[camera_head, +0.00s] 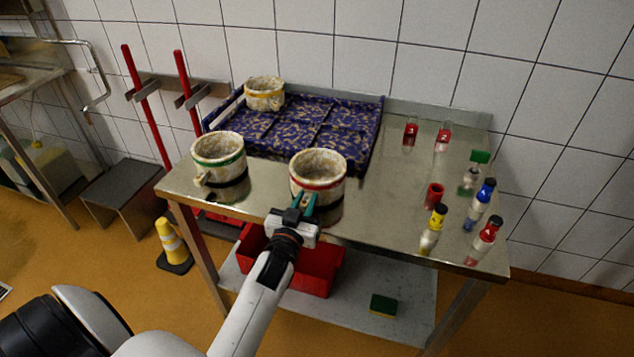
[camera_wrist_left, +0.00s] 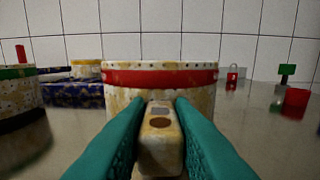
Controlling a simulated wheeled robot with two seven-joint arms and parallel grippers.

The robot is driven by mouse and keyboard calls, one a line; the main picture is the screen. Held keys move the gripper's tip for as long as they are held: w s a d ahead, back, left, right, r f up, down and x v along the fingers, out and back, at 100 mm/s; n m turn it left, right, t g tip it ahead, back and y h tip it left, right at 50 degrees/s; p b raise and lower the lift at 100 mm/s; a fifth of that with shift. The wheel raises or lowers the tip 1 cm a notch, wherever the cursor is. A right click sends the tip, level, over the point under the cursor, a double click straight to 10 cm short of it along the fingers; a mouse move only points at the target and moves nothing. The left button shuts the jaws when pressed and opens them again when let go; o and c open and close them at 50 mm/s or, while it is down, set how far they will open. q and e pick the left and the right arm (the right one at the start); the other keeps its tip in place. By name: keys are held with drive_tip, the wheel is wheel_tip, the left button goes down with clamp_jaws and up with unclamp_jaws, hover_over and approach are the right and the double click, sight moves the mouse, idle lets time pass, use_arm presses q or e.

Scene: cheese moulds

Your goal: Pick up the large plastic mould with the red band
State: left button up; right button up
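The large mould with the red band (camera_head: 318,170) stands upright near the table's front edge. It is a mottled cream cup, and in the left wrist view its red band (camera_wrist_left: 160,78) runs just below the rim. Its short lug (camera_wrist_left: 160,145) points towards me. My left gripper (camera_head: 304,203) reaches it from the front. In the left wrist view the teal fingers of my left gripper (camera_wrist_left: 162,112) lie close against both sides of the lug and look shut on it. The mould's base is hidden there. My right gripper is not in view.
A green-banded mould (camera_head: 219,158) stands to the left, and a yellow-banded one (camera_head: 264,92) is at the back left by the purple mottled tray (camera_head: 360,120). Small bottles (camera_head: 484,195) and a red cup (camera_head: 434,195) stand at the right. A red crate (camera_head: 318,272) is on the lower shelf.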

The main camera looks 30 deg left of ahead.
use_arm(q)
clamp_jaws()
wheel_tip(320, 180, up, 10)
drive_tip(key=shift+r+p, duration=0.1)
drive_tip(key=shift+p, duration=0.3)
